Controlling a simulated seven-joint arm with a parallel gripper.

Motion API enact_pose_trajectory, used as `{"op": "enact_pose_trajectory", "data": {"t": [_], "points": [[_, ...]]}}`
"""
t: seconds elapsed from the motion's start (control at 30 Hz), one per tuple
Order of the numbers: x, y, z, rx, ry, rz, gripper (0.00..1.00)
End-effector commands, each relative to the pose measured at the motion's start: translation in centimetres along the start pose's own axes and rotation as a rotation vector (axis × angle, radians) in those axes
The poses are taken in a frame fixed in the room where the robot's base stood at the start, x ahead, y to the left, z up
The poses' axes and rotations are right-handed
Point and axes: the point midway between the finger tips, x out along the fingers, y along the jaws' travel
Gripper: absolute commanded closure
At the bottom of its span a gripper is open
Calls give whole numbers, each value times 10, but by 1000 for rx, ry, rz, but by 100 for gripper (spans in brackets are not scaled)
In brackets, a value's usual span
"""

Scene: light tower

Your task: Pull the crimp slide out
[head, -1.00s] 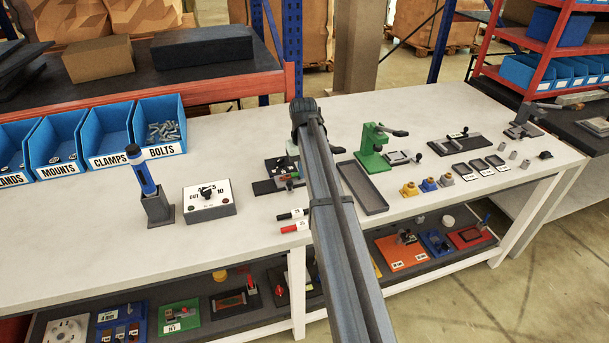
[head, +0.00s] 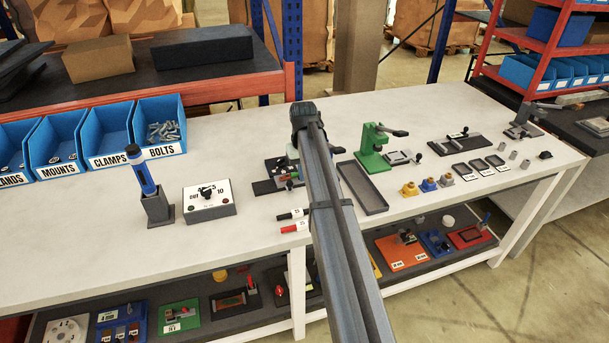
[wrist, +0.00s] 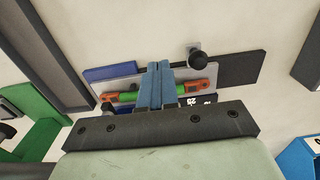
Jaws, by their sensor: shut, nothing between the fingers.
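The crimp fixture (head: 266,187) stands on the bench and is partly hidden behind my arm in the head view. In the wrist view it shows a grey plate (wrist: 227,76) with a round black knob (wrist: 197,58), between a blue block (wrist: 108,72) and a dark block (wrist: 241,68). I cannot tell for sure which part is the slide. Whether the fingertips touch anything is unclear.
A green press (head: 373,146) and a dark tray (head: 362,188) stand to the right of the fixture. A black and a red marker (head: 294,227) lie in front. A dial box (head: 209,199) stands to the left. Bare bench lies between the dial box and fixture.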

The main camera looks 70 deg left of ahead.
Motion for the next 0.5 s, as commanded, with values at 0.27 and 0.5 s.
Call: {"op": "enact_pose_trajectory", "data": {"t": [0.27, 0.5], "points": [[13, 0, 0, 0, 0, 0, 100], [25, 0, 0, 0, 0, 0, 100]]}}
